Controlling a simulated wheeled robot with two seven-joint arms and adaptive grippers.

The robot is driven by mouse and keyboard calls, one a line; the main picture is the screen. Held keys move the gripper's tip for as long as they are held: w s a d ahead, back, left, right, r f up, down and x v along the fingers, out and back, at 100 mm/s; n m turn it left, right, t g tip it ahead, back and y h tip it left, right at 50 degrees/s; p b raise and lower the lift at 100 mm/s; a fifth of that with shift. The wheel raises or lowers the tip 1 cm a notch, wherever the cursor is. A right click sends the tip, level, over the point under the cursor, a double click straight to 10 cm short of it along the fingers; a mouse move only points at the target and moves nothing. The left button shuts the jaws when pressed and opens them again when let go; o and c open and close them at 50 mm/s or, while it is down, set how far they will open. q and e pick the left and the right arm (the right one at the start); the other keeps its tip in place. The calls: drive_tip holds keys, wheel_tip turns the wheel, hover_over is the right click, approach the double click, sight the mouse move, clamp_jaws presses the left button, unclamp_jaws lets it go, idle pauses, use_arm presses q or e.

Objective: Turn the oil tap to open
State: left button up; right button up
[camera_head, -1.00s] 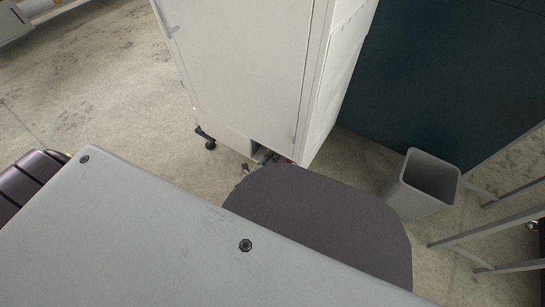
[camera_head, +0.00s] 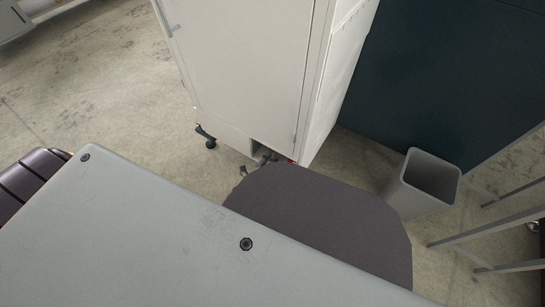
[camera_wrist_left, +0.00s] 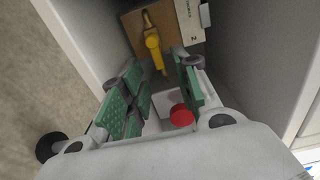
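In the left wrist view a yellow tap handle (camera_wrist_left: 153,42) stands inside an open recess, in front of a brown panel. My left gripper (camera_wrist_left: 160,82) points into this recess. Its green-padded fingers are spread apart, with the yellow handle beyond their tips and nothing seen held. A round red knob (camera_wrist_left: 180,116) shows between the fingers. In the head view a grey part that looks like my left gripper (camera_head: 266,157) shows small at the low opening of the white cabinet; my own body hides much of this area. My right gripper is in neither view.
The tall white cabinet (camera_head: 240,60) stands on casters, and its walls close in both sides of the recess. A grey bin (camera_head: 420,185) and a metal frame (camera_head: 490,240) stand to the right. Open concrete floor (camera_head: 90,90) lies to the left.

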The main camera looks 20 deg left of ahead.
use_arm(q)
drive_tip(key=s+a, duration=0.1)
drive_tip(key=s, duration=0.9)
drive_tip(key=shift+a, duration=0.15)
drive_tip(key=shift+s+a, duration=0.1)
drive_tip(key=shift+s, duration=0.05)
idle(0.4)
